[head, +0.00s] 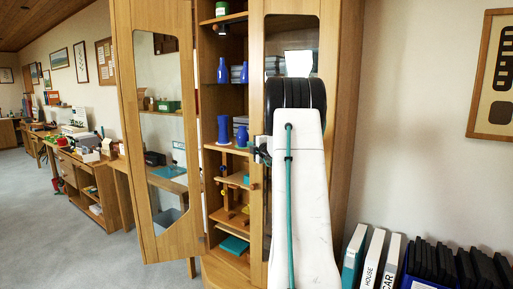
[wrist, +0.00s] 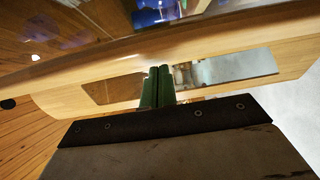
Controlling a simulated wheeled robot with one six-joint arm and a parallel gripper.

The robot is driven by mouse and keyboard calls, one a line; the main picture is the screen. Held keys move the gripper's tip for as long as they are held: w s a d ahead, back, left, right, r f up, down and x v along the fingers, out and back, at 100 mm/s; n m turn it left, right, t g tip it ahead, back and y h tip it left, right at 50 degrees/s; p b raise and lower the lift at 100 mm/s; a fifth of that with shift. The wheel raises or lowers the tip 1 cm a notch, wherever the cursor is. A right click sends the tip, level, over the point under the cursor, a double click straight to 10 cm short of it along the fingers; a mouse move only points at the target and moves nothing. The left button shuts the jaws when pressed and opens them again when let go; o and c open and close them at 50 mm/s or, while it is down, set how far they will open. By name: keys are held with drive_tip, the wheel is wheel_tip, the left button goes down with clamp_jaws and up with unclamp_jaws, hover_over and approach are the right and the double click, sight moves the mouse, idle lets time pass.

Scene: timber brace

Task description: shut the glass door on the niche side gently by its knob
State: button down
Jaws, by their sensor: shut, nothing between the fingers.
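A tall wooden cabinet has two glass doors. The left glass door (head: 187,130) stands swung wide open. The right glass door (head: 256,85) is largely hidden behind my arm, and I cannot tell how far it stands open. A small round knob (head: 253,187) seems to show on its left frame. My gripper (wrist: 157,87) has its green fingers together, empty, close to a pale wooden frame (wrist: 100,62) with glass in the wrist view. Whether they touch it cannot be told.
Cabinet shelves hold blue vases (head: 223,71), books and small boxes. Black and white binders (head: 390,262) stand at the lower right by the wall. A long low wooden bench (head: 97,185) with objects runs along the left wall. Grey carpet (head: 80,245) is clear at the left.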

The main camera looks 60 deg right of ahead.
drive_tip(key=shift+d+r, duration=0.15)
drive_tip(key=shift+d, duration=0.05)
drive_tip(key=shift+a, duration=0.1)
drive_tip(key=s+a, duration=0.8)
drive_tip(key=a, duration=0.2)
drive_tip(key=shift+a, duration=0.15)
drive_tip(key=shift+s, duration=0.1)
